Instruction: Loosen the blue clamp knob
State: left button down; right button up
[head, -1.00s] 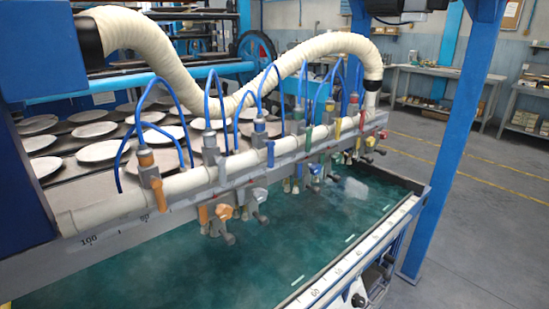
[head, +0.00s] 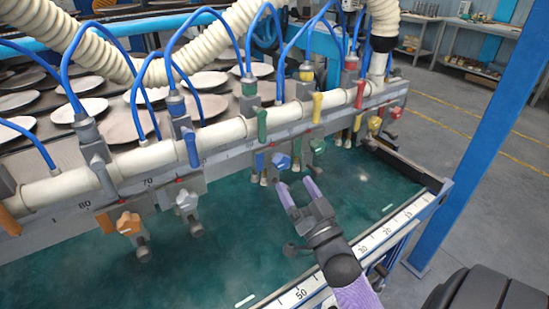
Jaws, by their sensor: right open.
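The blue clamp knob (head: 281,160) hangs below the long pale pipe, a little right of the picture's middle. My right gripper (head: 298,187) reaches up from the bottom right, with its purple-tipped fingers spread and nothing between them. Its fingertips show just below and slightly right of the blue knob. They look apart from it, but the exact gap in depth is hard to tell. My left gripper is not in view.
Other knobs hang along the same rail: orange (head: 129,224) and grey (head: 187,202) to the left, green (head: 317,144), yellow (head: 375,124) and red (head: 396,112) to the right. Coloured levers and blue hoses crowd above. A ruled rail (head: 300,293) runs along the near side.

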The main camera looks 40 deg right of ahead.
aim_at(284, 165)
jog(key=x, duration=0.7)
jog(key=shift+d+f, duration=0.1)
jog(key=shift+f, duration=0.05)
grip_shut()
